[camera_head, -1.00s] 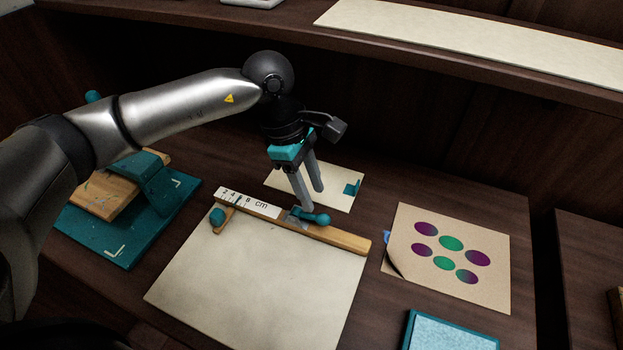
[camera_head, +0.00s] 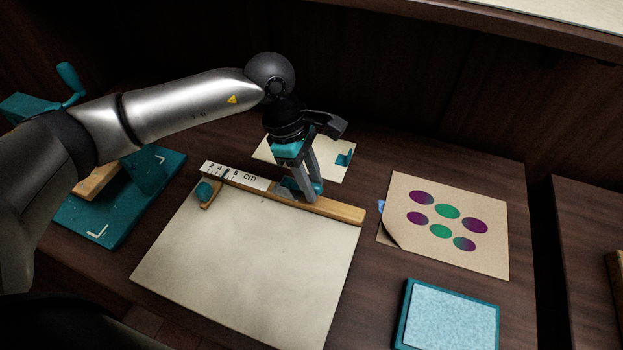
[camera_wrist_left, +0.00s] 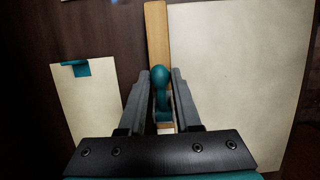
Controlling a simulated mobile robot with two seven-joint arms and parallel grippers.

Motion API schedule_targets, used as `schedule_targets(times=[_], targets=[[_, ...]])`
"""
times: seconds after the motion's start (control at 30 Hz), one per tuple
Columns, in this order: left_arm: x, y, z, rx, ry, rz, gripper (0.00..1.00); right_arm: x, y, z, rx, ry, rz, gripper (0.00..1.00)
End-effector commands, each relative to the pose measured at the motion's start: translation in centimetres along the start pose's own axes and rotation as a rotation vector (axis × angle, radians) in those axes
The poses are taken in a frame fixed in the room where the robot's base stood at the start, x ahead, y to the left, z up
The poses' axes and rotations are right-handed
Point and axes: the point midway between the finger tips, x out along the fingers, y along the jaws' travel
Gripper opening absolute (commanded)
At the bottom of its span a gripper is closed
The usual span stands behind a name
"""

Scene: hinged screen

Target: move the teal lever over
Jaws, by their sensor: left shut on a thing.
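The teal lever (camera_wrist_left: 161,84) has a rounded knob and sits on the wooden bar of the screen frame; in the head view it is mostly hidden by the fingers. My left gripper (camera_head: 306,196) reaches down to the bar, and in the left wrist view (camera_wrist_left: 160,85) its two fingers stand either side of the lever. It is shut on the lever. The hinged screen (camera_head: 250,265) lies flat, a pale sheet with the wooden bar (camera_head: 335,208) along its far edge. A white cm scale (camera_head: 235,176) is on the bar. My right gripper is not in view.
A small teal knob (camera_head: 204,191) sits on a wooden piece near the scale. A teal press-like stand (camera_head: 125,215) is at left. A card with coloured dots (camera_head: 447,225) and a teal-framed pad (camera_head: 450,315) lie at right. A pale card (camera_head: 335,170) lies behind the bar.

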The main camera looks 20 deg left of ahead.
Motion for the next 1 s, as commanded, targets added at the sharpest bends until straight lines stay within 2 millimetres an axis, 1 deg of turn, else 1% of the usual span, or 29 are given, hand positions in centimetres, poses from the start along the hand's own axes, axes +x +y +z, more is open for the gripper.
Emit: schedule_targets(times=[0.27, 0.53, 0.57, 0.83, 0.87, 1.0], targets=[[1.6, 0.0, -0.3, 0.0, 0.0, 0.0, 0.01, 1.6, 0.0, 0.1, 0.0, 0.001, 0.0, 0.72], [1.6, 0.0, -0.3, -0.001, 0.001, -0.001, 0.01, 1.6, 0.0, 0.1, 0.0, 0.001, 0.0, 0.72], [1.6, 0.0, -0.3, -0.001, 0.001, -0.001, 0.35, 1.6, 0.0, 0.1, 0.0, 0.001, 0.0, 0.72], [1.5, 0.0, -0.3, 0.0, 0.0, 0.0, 0.66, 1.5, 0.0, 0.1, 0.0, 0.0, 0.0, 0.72], [1.5, 0.0, -0.3, 0.0, 0.0, 0.0, 0.67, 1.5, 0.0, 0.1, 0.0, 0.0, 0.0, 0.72], [1.5, 0.0, -0.3, 0.0, 0.0, 0.0, 0.67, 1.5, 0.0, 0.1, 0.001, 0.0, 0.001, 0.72]])
